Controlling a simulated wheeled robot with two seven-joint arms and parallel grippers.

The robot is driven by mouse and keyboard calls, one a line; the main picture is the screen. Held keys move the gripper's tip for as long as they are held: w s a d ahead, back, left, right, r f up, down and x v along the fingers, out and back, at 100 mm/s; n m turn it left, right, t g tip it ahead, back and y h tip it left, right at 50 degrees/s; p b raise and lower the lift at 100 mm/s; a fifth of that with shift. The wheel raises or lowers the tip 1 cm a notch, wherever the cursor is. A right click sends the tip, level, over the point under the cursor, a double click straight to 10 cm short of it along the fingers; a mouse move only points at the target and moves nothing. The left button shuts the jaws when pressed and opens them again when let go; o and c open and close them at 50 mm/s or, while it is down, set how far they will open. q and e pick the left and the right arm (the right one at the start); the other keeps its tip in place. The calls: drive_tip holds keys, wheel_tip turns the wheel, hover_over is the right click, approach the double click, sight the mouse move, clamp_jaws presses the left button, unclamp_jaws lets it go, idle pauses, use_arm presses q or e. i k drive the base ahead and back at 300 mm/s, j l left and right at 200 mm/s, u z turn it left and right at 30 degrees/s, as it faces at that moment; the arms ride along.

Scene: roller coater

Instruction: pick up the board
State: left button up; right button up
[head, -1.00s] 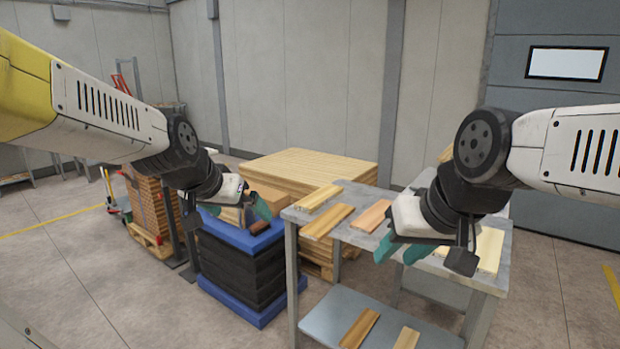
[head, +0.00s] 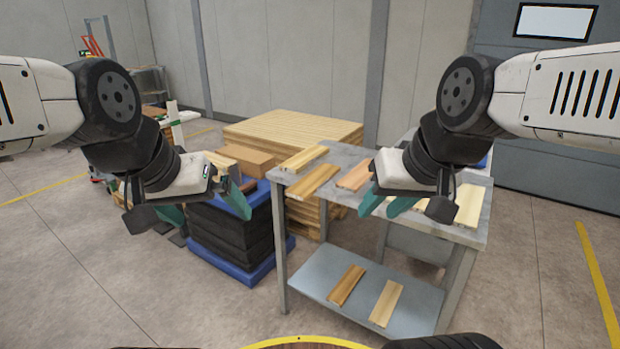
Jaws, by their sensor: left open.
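Several wooden boards lie on the grey table (head: 345,158): a pale one (head: 305,157), a golden one (head: 313,181), a pinkish one (head: 354,176) and a cream one (head: 469,205). On its lower shelf (head: 318,272) lie a brown board (head: 346,285) and a pale board (head: 386,303). Which board is meant cannot be told. My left gripper (head: 203,190) is open, with teal fingers, left of the table near the blue-topped stack. My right gripper (head: 388,203) has its teal fingers apart over the table, just right of the pinkish board, and looks empty; it partly hides the tabletop.
A black stack with blue top and base (head: 230,235) stands left of the table and carries a brown box (head: 246,158). A large pile of wooden sheets (head: 293,130) is behind.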

sight(305, 187)
drive_tip(key=i+j, duration=0.2)
drive_tip(key=i, duration=0.2)
drive_tip(key=i+j, duration=0.2)
drive_tip(key=i, duration=0.15)
drive_tip(key=i+j, duration=0.15)
drive_tip(key=i, duration=0.25)
drive_tip(key=z, duration=0.05)
